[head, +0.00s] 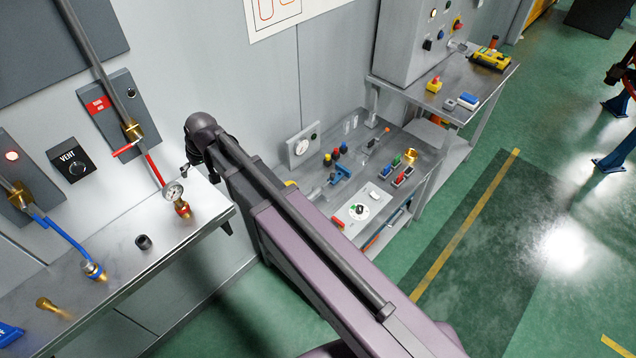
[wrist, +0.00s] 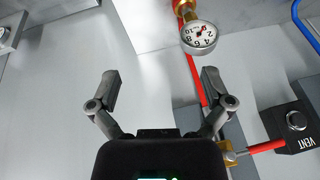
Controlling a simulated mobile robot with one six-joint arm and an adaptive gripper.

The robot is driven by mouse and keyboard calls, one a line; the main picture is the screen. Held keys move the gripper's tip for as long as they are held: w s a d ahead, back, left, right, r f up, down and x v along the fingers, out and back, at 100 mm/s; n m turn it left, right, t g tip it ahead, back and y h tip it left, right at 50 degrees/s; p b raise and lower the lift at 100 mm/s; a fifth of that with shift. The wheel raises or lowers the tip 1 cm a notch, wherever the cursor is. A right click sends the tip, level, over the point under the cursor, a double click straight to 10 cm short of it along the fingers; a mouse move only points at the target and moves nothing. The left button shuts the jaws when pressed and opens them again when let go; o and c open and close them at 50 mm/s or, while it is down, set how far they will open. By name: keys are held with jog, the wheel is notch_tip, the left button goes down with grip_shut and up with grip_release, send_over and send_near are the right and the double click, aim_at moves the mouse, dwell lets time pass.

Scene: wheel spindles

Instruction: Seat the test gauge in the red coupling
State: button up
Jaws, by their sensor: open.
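The test gauge (head: 174,191), a round white dial in a metal case, stands at the red coupling (head: 182,209) on the left bench. In the wrist view the gauge (wrist: 198,37) is at top centre-right, with the red and brass coupling (wrist: 183,8) behind it, cut by the frame edge. The gauge appears in line with the coupling; I cannot tell how deep its stem sits. My gripper (wrist: 161,86) is open and empty, its fingers apart from the gauge, which lies beyond the tips and towards the right finger. In the head view my arm hides most of the gripper.
A red hose (head: 154,170) runs from the wall valve (head: 132,131) to the coupling. A blue coupling (head: 94,270), a dark cup-like part (head: 143,242) and a brass fitting (head: 52,308) stand or lie along the bench (head: 115,290). The VENT button box (head: 70,164) is on the wall.

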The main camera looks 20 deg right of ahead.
jog(key=s+d+m+g+h, duration=0.1)
jog(key=s+d, duration=0.3)
jog(key=d, duration=0.6)
jog(key=s+d+f+m+h, duration=0.1)
jog(key=s+d, duration=0.4)
jog(key=d, duration=0.6)
jog(key=s+d+m+g+h, duration=0.1)
jog(key=s+d+m, duration=0.2)
jog(key=d, duration=0.8)
jog(key=shift+s+d+f+g+h, duration=0.15)
jog(key=shift+s+d+g+h, duration=0.15)
jog(key=shift+s, duration=0.6)
jog(key=shift+f, duration=0.1)
notch_tip(320, 180, down, 18)
jog(key=b, duration=1.8)
jog(key=shift+a, duration=0.1)
